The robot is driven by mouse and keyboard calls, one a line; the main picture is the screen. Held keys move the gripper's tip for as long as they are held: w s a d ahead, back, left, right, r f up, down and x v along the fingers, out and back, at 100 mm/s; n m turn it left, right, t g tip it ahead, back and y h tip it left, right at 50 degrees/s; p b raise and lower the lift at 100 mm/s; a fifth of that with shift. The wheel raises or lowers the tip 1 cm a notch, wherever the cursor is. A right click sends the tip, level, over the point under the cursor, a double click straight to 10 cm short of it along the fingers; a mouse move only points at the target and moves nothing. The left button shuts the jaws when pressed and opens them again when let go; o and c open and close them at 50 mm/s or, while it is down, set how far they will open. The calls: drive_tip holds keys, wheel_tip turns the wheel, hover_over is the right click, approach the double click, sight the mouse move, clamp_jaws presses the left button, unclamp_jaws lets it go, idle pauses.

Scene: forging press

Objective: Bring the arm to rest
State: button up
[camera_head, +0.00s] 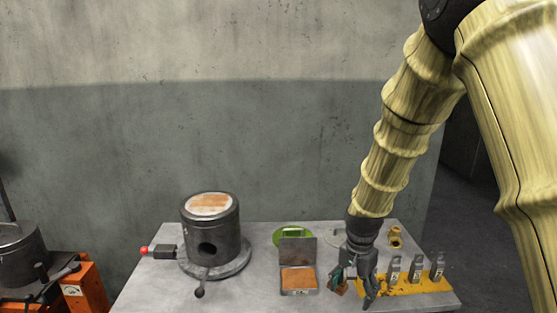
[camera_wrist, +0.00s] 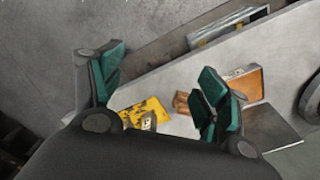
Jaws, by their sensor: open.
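My gripper (camera_head: 352,290) hangs fingers-down over the right part of the grey table (camera_head: 257,291), at the end of my arm. In the wrist view my gripper (camera_wrist: 160,95) has its two green-padded fingers spread wide, with nothing held between them. A small brown block (camera_head: 338,287) is beside the fingers in the head view. What looks like the same block (camera_wrist: 182,101) lies below, close to the right finger in the wrist view. I cannot tell whether a finger touches it.
An open metal case (camera_head: 298,292) with an orange inside stands left of my gripper. A yellow plate (camera_head: 408,289) with several grey metal pieces is to the right. A green round item (camera_head: 283,240) lies behind the case. A heavy grey cylinder (camera_head: 210,230) stands on the left.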

drive_tip(key=s+d+f+n, duration=0.1)
drive_tip(key=s+f, duration=0.3)
drive_tip(key=f, duration=0.3)
drive_tip(key=s+d+f+n, duration=0.1)
drive_tip(key=s+f, duration=0.3)
drive_tip(key=f, duration=0.4)
drive_tip(key=s+f+n, duration=0.2)
drive_tip(key=s+f, duration=0.3)
drive_tip(key=f, duration=0.2)
drive_tip(key=s+f+n, duration=0.1)
drive_tip(key=s+f, duration=0.3)
drive_tip(key=s, duration=0.3)
drive_tip(key=s+d+f+n, duration=0.1)
drive_tip(key=s+f, duration=0.3)
drive_tip(key=s, duration=0.4)
drive_tip(key=s+f+n, duration=0.2)
drive_tip(key=s+f, duration=0.2)
drive_tip(key=s, duration=0.3)
drive_tip(key=shift+s+d, duration=0.25)
drive_tip(key=shift+s, duration=0.1)
drive_tip(key=shift+f, duration=0.1)
drive_tip(key=shift+c, duration=0.2)
